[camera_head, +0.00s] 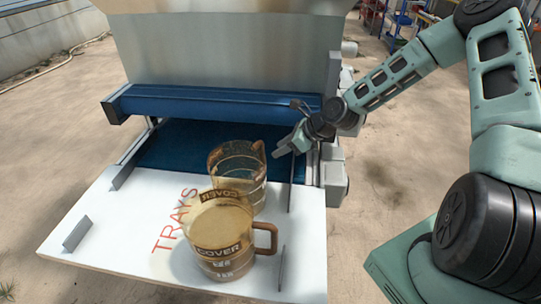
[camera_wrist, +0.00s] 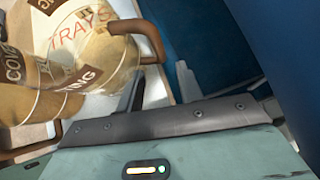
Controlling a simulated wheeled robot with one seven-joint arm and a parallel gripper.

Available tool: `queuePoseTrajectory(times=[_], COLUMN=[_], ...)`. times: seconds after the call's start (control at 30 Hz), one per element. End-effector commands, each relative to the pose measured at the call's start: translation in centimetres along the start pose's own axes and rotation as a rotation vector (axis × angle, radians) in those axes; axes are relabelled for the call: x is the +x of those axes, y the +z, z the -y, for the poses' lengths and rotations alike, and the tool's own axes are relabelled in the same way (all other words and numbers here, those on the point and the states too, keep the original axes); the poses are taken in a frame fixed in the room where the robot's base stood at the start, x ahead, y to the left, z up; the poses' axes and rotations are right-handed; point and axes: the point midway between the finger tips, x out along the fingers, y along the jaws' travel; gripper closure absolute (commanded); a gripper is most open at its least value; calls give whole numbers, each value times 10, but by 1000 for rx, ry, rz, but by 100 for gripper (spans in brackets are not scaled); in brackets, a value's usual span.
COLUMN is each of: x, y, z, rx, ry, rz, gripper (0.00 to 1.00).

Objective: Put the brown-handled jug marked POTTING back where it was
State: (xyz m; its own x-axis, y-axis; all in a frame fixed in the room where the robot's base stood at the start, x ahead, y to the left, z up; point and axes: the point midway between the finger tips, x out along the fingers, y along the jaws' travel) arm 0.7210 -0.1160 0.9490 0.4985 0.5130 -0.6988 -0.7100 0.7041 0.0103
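Two see-through amber jugs with brown handles stand upright on the white board. The front jug (camera_head: 221,240) is marked COVER and looks filled with tan material; its handle points right. The other jug (camera_head: 237,170) stands just behind it, its handle (camera_head: 260,152) toward my gripper. In the wrist view this jug (camera_wrist: 100,60) shows a label ending in TING, so it appears to be the POTTING jug. My gripper (camera_head: 288,147) is right of that handle. Its fingers (camera_wrist: 160,88) look apart and empty, with the handle (camera_wrist: 146,38) just beyond the tips.
The white board (camera_head: 120,235) has red TRAYS lettering and upright metal guides; its left part is clear. Behind the jugs are a blue belt (camera_head: 180,150) and a blue crossbar (camera_head: 210,102) under a large hopper (camera_head: 225,45). A thin post (camera_head: 291,185) stands right of the jugs.

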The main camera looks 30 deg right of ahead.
Motion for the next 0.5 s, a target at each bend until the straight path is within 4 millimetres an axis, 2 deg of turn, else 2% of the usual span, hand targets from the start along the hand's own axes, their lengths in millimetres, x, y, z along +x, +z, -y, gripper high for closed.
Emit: queuePoseTrajectory(times=[0.03, 0.2, 0.5], x=[-8, -24, -28], y=[-1, 0, 0], z=[2, 0, 0], rx=[3, 1, 0], ry=[-4, -1, 0], rz=[1, 0, 0], gripper=[63, 63, 63])
